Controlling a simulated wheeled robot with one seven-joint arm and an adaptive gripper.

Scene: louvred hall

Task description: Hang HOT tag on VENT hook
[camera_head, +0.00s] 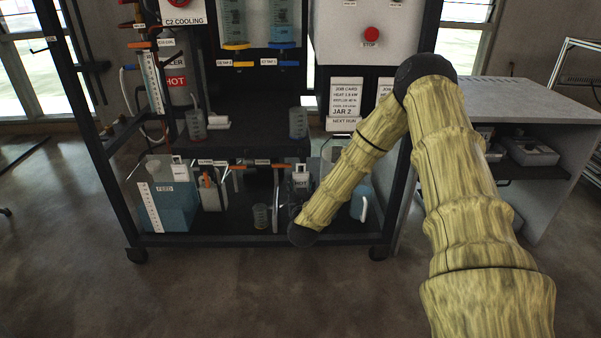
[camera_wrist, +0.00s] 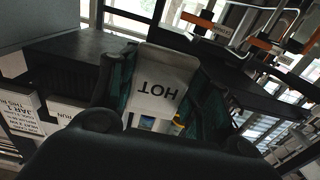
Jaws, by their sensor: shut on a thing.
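The HOT tag (camera_wrist: 160,85) is a white plate with black letters, upside down in the wrist view. My gripper (camera_wrist: 158,105) is shut on it, with dark green-black fingers at both sides. In the head view the HOT tag (camera_head: 301,182) shows upright just beyond my lower arm, low in the rack. My gripper is mostly hidden behind my arm there. The wrist view shows a small label (camera_wrist: 223,31) on an orange-ended bar ahead of the tag, at upper right; its word is too small to read. I cannot tell which hook is the VENT hook.
A blue FEED tank (camera_head: 170,205) stands at the left of the lower shelf. A small beaker (camera_head: 261,216) stands left of my wrist. Job cards (camera_head: 345,98) hang above. A grey bench (camera_head: 515,98) stands right.

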